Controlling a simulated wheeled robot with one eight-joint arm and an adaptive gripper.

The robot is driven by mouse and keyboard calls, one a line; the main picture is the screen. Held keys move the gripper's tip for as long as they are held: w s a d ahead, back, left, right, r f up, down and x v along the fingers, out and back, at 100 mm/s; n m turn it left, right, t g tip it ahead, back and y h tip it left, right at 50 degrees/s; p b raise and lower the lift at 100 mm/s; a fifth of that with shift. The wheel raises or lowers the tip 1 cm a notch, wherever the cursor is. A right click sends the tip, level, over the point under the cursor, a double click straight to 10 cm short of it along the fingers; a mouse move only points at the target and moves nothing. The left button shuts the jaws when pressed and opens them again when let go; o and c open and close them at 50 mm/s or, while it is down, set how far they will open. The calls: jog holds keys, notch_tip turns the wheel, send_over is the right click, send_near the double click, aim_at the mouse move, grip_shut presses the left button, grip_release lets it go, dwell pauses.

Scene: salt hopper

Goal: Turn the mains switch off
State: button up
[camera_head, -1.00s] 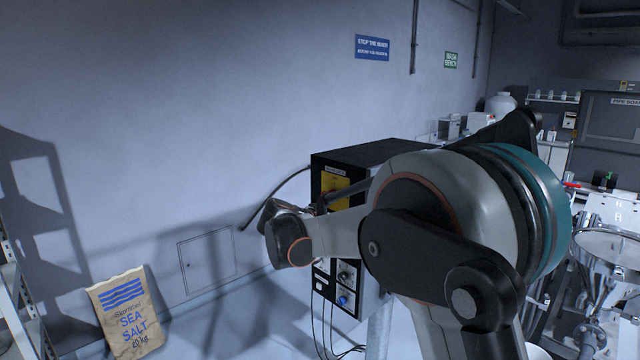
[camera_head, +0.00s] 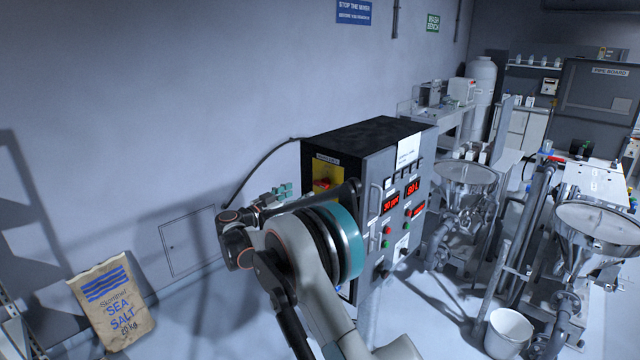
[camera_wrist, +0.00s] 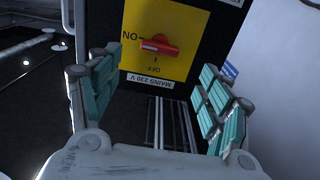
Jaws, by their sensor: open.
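The mains switch (camera_wrist: 158,45) is a red rotary handle on a yellow plate (camera_wrist: 196,50), shown upside down in the wrist view. Its handle lies horizontal in that view, in line with the ON mark; OFF is printed below it. In the head view the switch (camera_head: 322,184) is on the left side of the dark control cabinet (camera_head: 350,138), partly hidden by my arm. My gripper (camera_head: 283,191) is open and empty, left of the switch. In the wrist view its teal fingers stand apart on either side below the switch, not touching it.
The cabinet front has lit red displays (camera_head: 391,203) and buttons. A cable (camera_head: 258,168) runs from the cabinet to the wall. A salt bag (camera_head: 112,303) leans at lower left. Steel hoppers (camera_head: 597,225) and a white bucket (camera_head: 508,332) stand at right.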

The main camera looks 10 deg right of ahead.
aim_at(319, 185)
jog(key=p+x, duration=0.1)
jog(key=x, duration=1)
jog(key=shift+p, duration=0.3)
jog(key=c, duration=1.1)
